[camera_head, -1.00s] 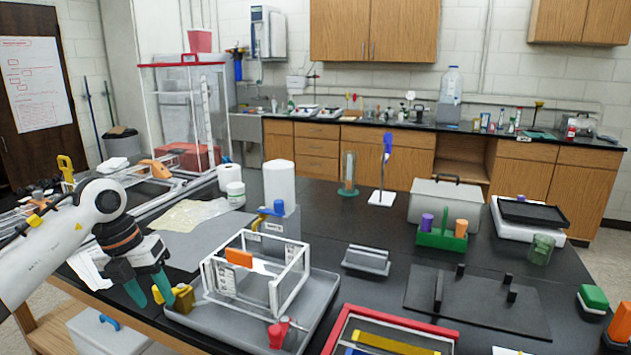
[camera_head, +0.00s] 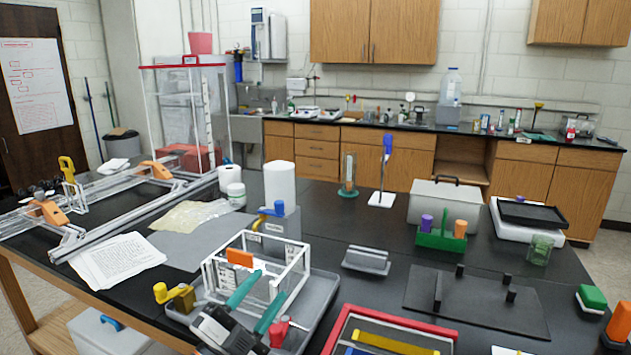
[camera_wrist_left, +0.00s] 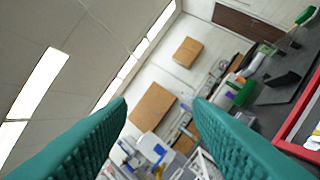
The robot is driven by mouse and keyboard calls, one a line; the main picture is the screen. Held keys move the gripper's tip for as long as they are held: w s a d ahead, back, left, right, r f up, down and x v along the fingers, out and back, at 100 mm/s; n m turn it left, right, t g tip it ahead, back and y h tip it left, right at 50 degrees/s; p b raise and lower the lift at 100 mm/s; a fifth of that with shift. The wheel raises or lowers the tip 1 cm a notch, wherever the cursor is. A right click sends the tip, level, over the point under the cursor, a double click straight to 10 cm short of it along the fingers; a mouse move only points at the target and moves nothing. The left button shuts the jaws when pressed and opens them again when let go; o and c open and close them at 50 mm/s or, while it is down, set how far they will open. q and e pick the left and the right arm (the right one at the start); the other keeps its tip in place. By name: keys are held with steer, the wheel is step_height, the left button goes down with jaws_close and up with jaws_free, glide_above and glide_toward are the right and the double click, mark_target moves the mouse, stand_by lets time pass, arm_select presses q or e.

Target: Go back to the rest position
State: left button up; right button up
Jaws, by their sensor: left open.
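My left gripper (camera_head: 257,303) has teal fingers and shows at the bottom of the head view, in front of the white extrusion frame (camera_head: 297,283). Its fingers point up and are spread apart with nothing between them. In the left wrist view the two teal fingers (camera_wrist_left: 160,108) stand wide apart, with the room and ceiling beyond. The white frame stands on a grey tray (camera_head: 322,306) and carries an orange piece (camera_head: 240,258). The gripper hides part of the frame and tray. My right gripper is not in view.
A yellow clamp (camera_head: 176,296) and a red part (camera_head: 278,331) sit at the tray. A red-rimmed tray (camera_head: 397,321) lies to the right. A green carrier (camera_head: 441,240) and a black plate (camera_head: 480,303) stand farther right. Papers (camera_head: 112,262) lie at the left.

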arm_select(q)
steer(key=s+a+f+n+g+y, duration=0.25)
steer(key=a+f+n+y, duration=0.25)
steer(key=f+n+y, duration=0.3)
steer(key=s+a+f+n+g+y, duration=0.2)
steer(key=s+a+f+n+y, duration=0.3)
steer(key=f, duration=0.4)
steer(key=s+a+f+n+g, duration=0.1)
steer(key=s+f+n+g, duration=0.1)
steer(key=s+f+g, duration=0.6)
steer(key=s+a+f+n+g, duration=0.1)
steer(key=s+f+n+g, duration=0.3)
steer(key=s, duration=0.9)
step_height(320, 180, down, 25)
steer(key=m, duration=0.3)
steer(key=s+a+f+g, duration=0.1)
steer(key=s+a+f, duration=0.1)
steer(key=s+f, duration=1.5)
steer(key=shift+a+f, duration=0.35)
steer(key=shift+a, duration=0.05)
